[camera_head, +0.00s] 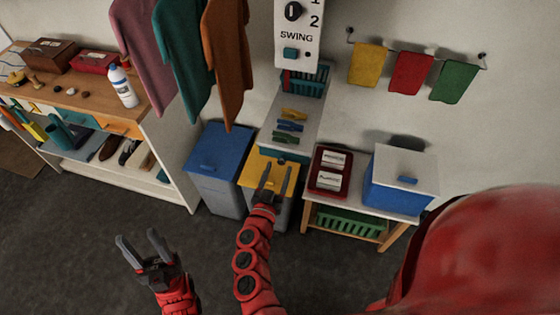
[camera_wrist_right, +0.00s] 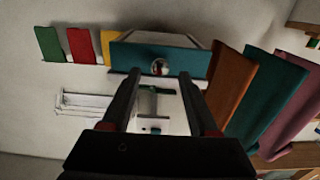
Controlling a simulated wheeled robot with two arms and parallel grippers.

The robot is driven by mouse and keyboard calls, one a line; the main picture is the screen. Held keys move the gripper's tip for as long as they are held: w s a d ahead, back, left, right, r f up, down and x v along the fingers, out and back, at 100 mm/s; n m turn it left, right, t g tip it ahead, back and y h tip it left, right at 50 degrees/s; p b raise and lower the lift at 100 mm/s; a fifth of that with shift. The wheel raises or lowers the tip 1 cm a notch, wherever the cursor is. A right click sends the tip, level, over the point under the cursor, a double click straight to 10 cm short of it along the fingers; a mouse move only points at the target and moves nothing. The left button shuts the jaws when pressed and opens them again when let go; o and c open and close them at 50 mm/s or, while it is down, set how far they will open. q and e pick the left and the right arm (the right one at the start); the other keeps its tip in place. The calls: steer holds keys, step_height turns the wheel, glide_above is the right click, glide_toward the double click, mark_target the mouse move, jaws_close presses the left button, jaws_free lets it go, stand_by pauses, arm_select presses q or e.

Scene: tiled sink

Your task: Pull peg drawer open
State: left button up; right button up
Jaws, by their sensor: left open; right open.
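A teal drawer front (camera_wrist_right: 190,62) with a round metallic knob (camera_wrist_right: 160,67) faces my right wrist camera. In the head view, only a thin teal strip of this front (camera_head: 290,156) shows under the counter that bears several coloured pegs (camera_head: 291,126). I cannot tell whether the drawer is slightly out. My right gripper (camera_head: 278,166) is open just in front of the drawer. In the wrist view its fingers (camera_wrist_right: 160,76) stand on either side of the knob; contact is not visible. My left gripper (camera_head: 138,237) is open and empty over the floor.
A yellow-lidded bin (camera_head: 255,172) is below my right gripper, with a blue-lidded bin (camera_head: 218,150) to its left. A small table (camera_head: 340,208) with a blue box (camera_head: 395,190) stands right. Hanging clothes (camera_head: 225,55) are at the upper left. Floor is clear in front.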

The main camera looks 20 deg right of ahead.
steer(key=shift+x, duration=1.45)
jaws_close()
stand_by(0.3)
